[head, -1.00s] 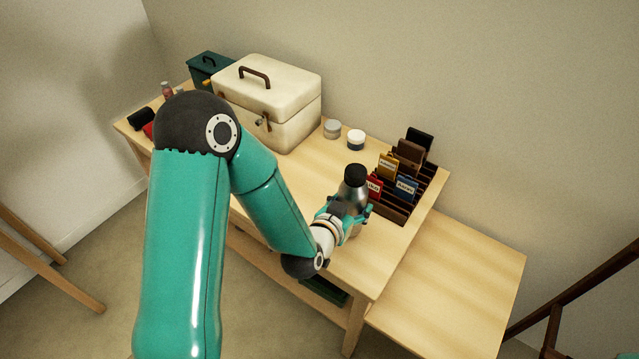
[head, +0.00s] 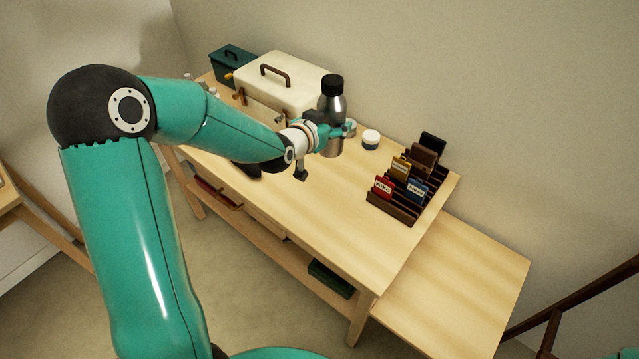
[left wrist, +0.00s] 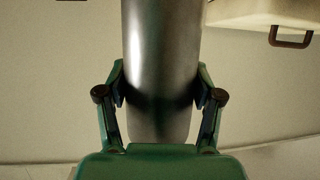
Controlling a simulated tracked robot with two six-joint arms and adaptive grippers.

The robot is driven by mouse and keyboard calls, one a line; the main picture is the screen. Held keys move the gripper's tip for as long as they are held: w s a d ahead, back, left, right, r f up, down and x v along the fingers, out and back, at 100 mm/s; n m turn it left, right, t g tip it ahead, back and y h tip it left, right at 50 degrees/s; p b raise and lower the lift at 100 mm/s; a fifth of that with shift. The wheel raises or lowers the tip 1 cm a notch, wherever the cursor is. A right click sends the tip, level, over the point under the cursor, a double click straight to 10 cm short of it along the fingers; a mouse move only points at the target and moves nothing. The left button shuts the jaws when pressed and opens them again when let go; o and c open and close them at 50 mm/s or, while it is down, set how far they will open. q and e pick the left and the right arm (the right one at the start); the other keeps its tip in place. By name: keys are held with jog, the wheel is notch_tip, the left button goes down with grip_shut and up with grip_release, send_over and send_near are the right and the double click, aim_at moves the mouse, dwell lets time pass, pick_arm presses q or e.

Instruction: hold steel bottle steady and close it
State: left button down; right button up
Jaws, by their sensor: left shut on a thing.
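The steel bottle (head: 332,108) has a grey metal body and a black cap (head: 332,85) on its top. It is upright and held in the air above the table. My left gripper (head: 335,132) is shut on the bottle's body, below the shoulder. Whether the cap is tight cannot be told. My right gripper is not in view.
A cream box (head: 285,83) with a brown handle stands behind the bottle, a dark green box (head: 232,66) to its left. A white jar (head: 371,139) stands right of the bottle. A rack (head: 392,207) holds several labelled cards or wallets. The table's front right (head: 330,220) is clear.

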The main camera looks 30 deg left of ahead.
pick_arm(q)
jog(key=a+r, duration=0.2)
jog(key=shift+a+r, duration=0.15)
jog(key=shift+a, duration=0.2)
notch_tip(320, 180, down, 16)
jog(key=p, duration=0.2)
notch_tip(320, 180, down, 4)
jog(key=shift+r+p, duration=0.25)
jog(key=shift+p, duration=0.35)
jog(key=shift+f, duration=0.3)
